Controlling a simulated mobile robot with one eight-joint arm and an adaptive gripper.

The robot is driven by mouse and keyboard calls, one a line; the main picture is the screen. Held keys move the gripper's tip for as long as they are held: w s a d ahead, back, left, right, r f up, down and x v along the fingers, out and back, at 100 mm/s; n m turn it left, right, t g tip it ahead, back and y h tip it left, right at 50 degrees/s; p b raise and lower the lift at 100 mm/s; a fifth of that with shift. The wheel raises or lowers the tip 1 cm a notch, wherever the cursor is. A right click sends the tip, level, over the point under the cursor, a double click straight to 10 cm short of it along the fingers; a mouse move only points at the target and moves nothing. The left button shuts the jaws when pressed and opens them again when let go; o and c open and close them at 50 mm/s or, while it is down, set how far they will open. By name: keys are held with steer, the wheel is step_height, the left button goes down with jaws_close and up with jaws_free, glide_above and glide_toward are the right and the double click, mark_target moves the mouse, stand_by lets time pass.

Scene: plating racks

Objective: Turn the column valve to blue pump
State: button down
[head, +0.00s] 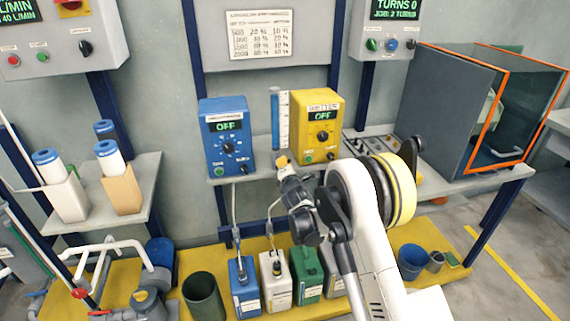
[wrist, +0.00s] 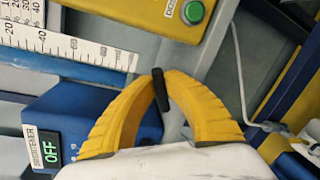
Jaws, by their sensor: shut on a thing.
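The blue pump (head: 228,136) stands on the bench and its display reads OFF. The yellow pump (head: 314,126) stands to its right, also reading OFF. Between them is the calibration column (head: 275,112) with blue liquid and a white scale (head: 284,118). My gripper (head: 282,160) is at the column's foot, between the pumps. In the wrist view its yellow fingers (wrist: 160,82) are shut on a slim black valve handle (wrist: 160,92). The valve body is hidden by the fingers. The wrist view also shows the blue pump (wrist: 84,112) and the yellow pump (wrist: 150,14).
Blue, white and green jugs (head: 245,286) stand on the yellow floor platform below. Tubes rise from them to the bench. A grey tank with an orange-edged front (head: 500,115) stands at right. A filter shelf (head: 148,180) is at left. Control boxes (head: 385,30) hang above.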

steer(key=c, duration=1.4)
jaws_free()
steer(key=shift+c, duration=0.2)
steer(key=shift+s, duration=0.1)
steer(key=v, duration=1.2)
